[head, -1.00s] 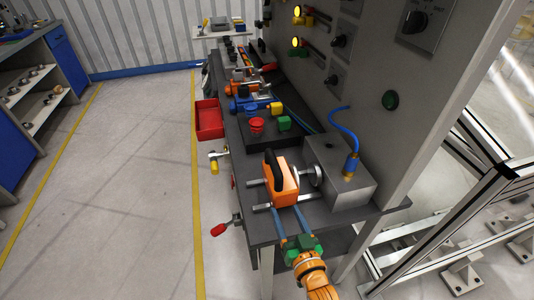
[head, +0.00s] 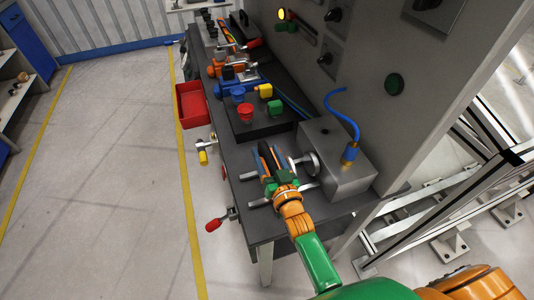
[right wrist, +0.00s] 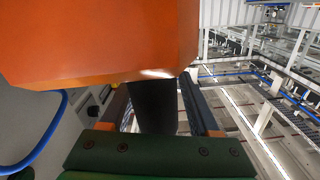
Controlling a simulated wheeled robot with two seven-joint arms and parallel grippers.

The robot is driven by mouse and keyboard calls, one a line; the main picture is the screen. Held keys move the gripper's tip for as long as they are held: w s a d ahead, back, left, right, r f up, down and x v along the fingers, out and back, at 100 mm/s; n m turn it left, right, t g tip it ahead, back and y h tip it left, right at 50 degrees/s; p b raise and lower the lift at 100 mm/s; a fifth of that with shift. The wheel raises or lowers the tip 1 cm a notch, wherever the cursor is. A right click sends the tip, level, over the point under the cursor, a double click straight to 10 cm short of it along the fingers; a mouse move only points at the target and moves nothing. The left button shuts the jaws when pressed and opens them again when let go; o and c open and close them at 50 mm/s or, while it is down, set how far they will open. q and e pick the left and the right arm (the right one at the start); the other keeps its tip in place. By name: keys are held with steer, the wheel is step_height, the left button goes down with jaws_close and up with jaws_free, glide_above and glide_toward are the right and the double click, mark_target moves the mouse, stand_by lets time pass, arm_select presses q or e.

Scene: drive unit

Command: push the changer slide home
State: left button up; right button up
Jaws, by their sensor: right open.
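The changer slide is an orange block (right wrist: 100,40) with a black handle (right wrist: 153,105). In the head view my right gripper (head: 268,156) covers most of it. It sits on two grey rails (head: 310,187) at the bench's near end. The right jaws are open, with the handle between the fingers in the right wrist view; whether they touch it I cannot tell. To its right stands a grey box (head: 345,178) with a round metal disc (head: 309,166) facing the slide. Any gap between slide and disc is hard to judge. My left gripper is out of view.
A blue hose (head: 341,100) rises from the box to the grey panel. Red-tipped (head: 214,224) and yellow-tipped (head: 203,157) levers stick out from the bench's left edge, below a red bin (head: 193,105). Coloured buttons stand farther back. The floor at left is clear.

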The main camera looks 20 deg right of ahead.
steer(key=shift+s, duration=0.15)
steer(key=shift+c, duration=0.9)
jaws_close()
stand_by(0.4)
